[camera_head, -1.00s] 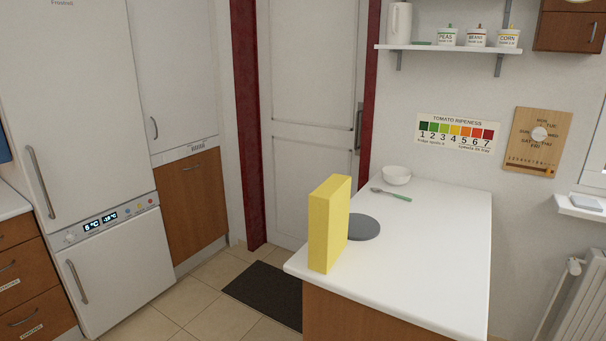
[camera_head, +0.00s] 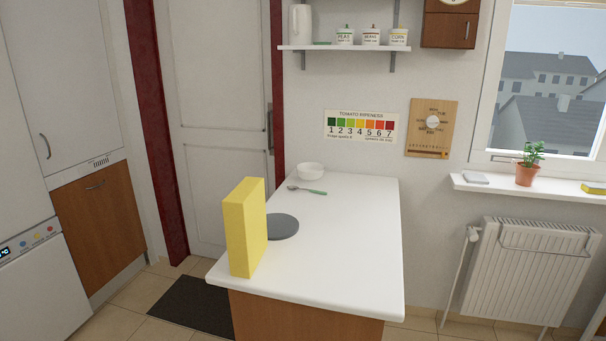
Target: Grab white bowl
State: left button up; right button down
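The white bowl (camera_head: 311,171) stands upright at the far left end of the white counter (camera_head: 345,235), close to the wall. It is small in view, and I see no contents in it. A spoon with a green handle (camera_head: 308,190) lies on the counter just in front of the bowl, apart from it. Neither of my grippers is in view.
A tall yellow box (camera_head: 245,228) stands on the counter's near left part. A grey round disc (camera_head: 282,227) lies flat behind it. The counter's right half is clear. A dark mat (camera_head: 196,303) lies on the floor to the left. A radiator (camera_head: 530,270) is at the right.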

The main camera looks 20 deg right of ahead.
aim_at(311, 173)
jog(key=z, duration=0.4)
jog(key=j+z, duration=0.15)
jog(key=z, duration=0.25)
jog(key=j+z, duration=0.1)
jog(key=z, duration=0.25)
jog(key=i+j+z, duration=0.1)
jog(key=z, duration=0.3)
jog(key=j+z, duration=0.2)
jog(key=j, duration=0.25)
jog(key=k+j+z, duration=0.2)
jog(key=j, duration=0.2)
jog(key=j+z, duration=0.2)
jog(key=j, duration=0.25)
jog(key=k+j+z, duration=0.15)
jog(key=j, duration=0.25)
jog(key=k+j+z, duration=0.2)
jog(key=j, duration=0.15)
jog(key=k+j+z, duration=0.2)
jog(key=j, duration=0.2)
jog(key=k+j, duration=0.1)
jog(key=j, duration=0.15)
jog(key=k+j, duration=0.1)
jog(key=j, duration=0.2)
